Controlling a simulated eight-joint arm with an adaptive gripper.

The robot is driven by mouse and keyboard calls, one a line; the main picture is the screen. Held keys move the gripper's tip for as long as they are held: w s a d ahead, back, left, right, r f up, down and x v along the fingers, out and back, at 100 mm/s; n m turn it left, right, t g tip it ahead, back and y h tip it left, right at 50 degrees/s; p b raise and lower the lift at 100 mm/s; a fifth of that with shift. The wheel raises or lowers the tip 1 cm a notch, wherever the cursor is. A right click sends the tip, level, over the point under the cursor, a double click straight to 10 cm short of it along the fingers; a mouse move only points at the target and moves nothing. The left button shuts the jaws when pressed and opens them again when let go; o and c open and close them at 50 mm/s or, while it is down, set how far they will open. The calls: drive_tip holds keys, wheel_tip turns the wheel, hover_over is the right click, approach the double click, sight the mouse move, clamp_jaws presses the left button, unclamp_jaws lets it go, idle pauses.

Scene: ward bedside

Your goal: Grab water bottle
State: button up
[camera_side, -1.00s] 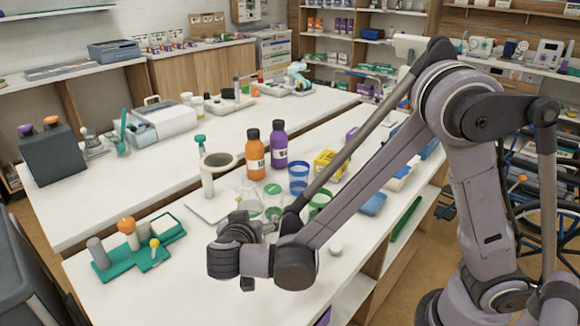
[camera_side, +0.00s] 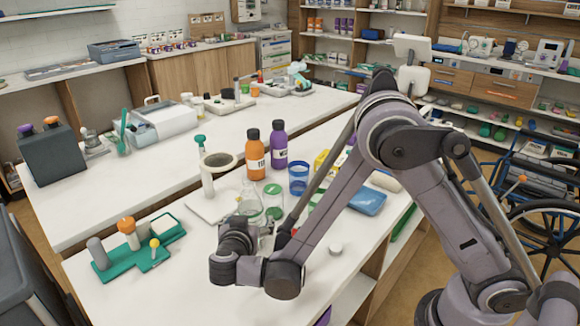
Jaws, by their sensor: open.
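No bottle is plainly marked as water. An orange bottle with a dark cap (camera_side: 254,158) and a purple bottle with a dark cap (camera_side: 279,143) stand upright side by side on the white bench. My gripper (camera_side: 238,232) is low over the near part of the bench, in front of and apart from both bottles. It is open; its fingers are small and partly hidden by my wrist. A clear glass flask (camera_side: 250,203) stands just behind my gripper, its lower part partly covered. I cannot tell whether they touch.
Clear jars with green (camera_side: 273,198) and a blue cup (camera_side: 298,176) stand right of the flask. A green tray (camera_side: 135,262) lies at the near left, a blue tray (camera_side: 367,201) at right. A white cap (camera_side: 336,249) lies near my forearm.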

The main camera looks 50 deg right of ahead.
sight(251, 216)
drive_tip(key=shift+x, duration=1.7)
drive_tip(key=c, duration=1.5)
drive_tip(key=shift+r, duration=0.2)
drive_tip(key=shift+r, duration=1.3)
drive_tip(key=shift+s+d+r, duration=0.8)
drive_tip(key=shift+d+r, duration=0.55)
drive_tip(key=shift+d, duration=0.35)
drive_tip(key=shift+s+d+r, duration=0.8)
drive_tip(key=shift+d+r, duration=0.5)
drive_tip(key=shift+d, duration=0.45)
drive_tip(key=shift+s+d+r, duration=0.8)
drive_tip(key=shift+d+r, duration=0.55)
drive_tip(key=shift+d, duration=0.35)
drive_tip(key=shift+d, duration=0.1)
